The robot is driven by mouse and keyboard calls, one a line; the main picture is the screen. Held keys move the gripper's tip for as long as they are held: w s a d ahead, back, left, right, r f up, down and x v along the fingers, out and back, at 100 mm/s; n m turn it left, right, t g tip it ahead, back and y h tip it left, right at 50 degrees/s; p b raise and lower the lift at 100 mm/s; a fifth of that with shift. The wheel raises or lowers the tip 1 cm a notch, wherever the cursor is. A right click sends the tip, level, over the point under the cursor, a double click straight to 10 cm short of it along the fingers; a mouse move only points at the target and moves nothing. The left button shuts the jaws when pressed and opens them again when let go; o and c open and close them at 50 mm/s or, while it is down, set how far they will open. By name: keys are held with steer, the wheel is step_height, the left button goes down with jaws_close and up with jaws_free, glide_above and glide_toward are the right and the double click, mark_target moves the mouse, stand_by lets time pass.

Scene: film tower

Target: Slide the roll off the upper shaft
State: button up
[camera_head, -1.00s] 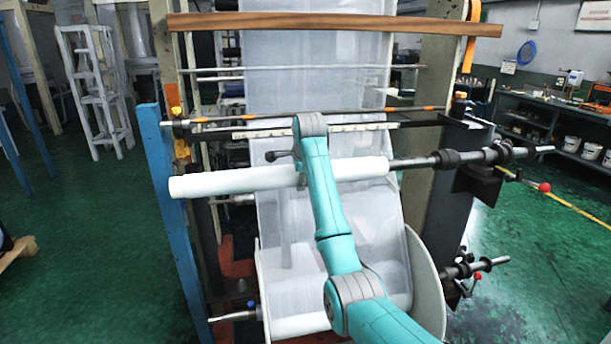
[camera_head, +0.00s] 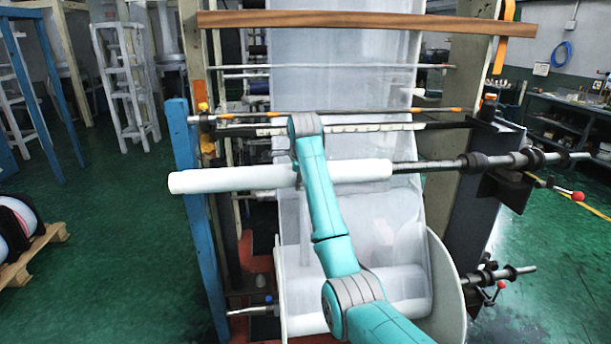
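The white roll (camera_head: 235,179) lies level across the front of the machine, around the upper shaft (camera_head: 430,166). Its left end reaches out past the blue post (camera_head: 203,230). Bare dark threaded shaft shows between the roll's right end and the black collars (camera_head: 475,162). My teal arm crosses in front of the roll near its middle. My gripper is hidden behind the arm and roll, so its fingers and any contact with the roll cannot be seen.
A lower shaft (camera_head: 510,272) with a wide pale-flanged roll (camera_head: 446,285) sits below. A red-knobbed lever (camera_head: 577,196) juts out at right. A pallet (camera_head: 38,252) with rolls stands at far left. The green floor (camera_head: 110,235) between pallet and machine is clear.

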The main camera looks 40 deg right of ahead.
mark_target(283, 170)
steer(key=shift+w+a+r, duration=0.1)
steer(key=shift+w+a, duration=0.3)
steer(key=shift+a, duration=0.3)
steer(key=shift+w+a+r, duration=0.1)
steer(key=shift+w+a, duration=0.35)
steer(key=shift+a, duration=0.2)
steer(key=shift+w+a, duration=0.4)
steer(key=shift+a, duration=0.3)
steer(key=shift+w+a, duration=1.4)
steer(key=shift+a, duration=0.85)
steer(key=shift+w+a, duration=1.4)
steer(key=shift+a, duration=0.9)
steer(key=shift+w+a, duration=1.4)
steer(key=shift+a, duration=0.85)
steer(key=shift+a, duration=0.15)
